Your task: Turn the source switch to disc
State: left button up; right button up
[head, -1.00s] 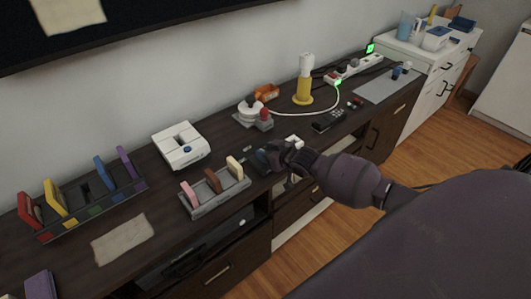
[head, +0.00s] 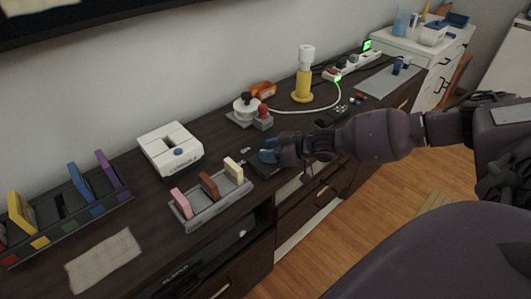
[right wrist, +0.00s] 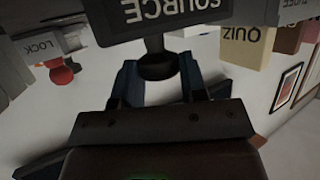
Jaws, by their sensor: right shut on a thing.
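The source switch is a dark box (head: 265,169) on the dark wooden console, just right of the grey holder with small blocks. In the right wrist view, which is upside down, its label reads SOURCE (right wrist: 168,10) and its black knob (right wrist: 158,66) sticks out. My right gripper (head: 268,153) is at the switch. In the right wrist view its blue fingertips (right wrist: 160,80) are on either side of the knob, shut on it. I cannot read the knob's setting or any disc mark. My left gripper is not in view.
A grey holder (head: 212,209) with pink, brown and cream blocks stands close left. A white console (head: 170,150) is behind it. A grey base (head: 243,120) with a red knob and a yellow-based lamp (head: 303,84) stand behind the gripper. A remote (head: 333,115) lies beyond.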

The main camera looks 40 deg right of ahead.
jog(key=shift+f, duration=0.1)
dwell(0.4)
jog(key=o, duration=0.9)
jog(key=shift+o, duration=0.2)
jog(key=shift+s+d+r, duration=0.25)
jog(key=shift+r, duration=0.1)
jog(key=p+v, duration=0.2)
jog(key=v, duration=0.8)
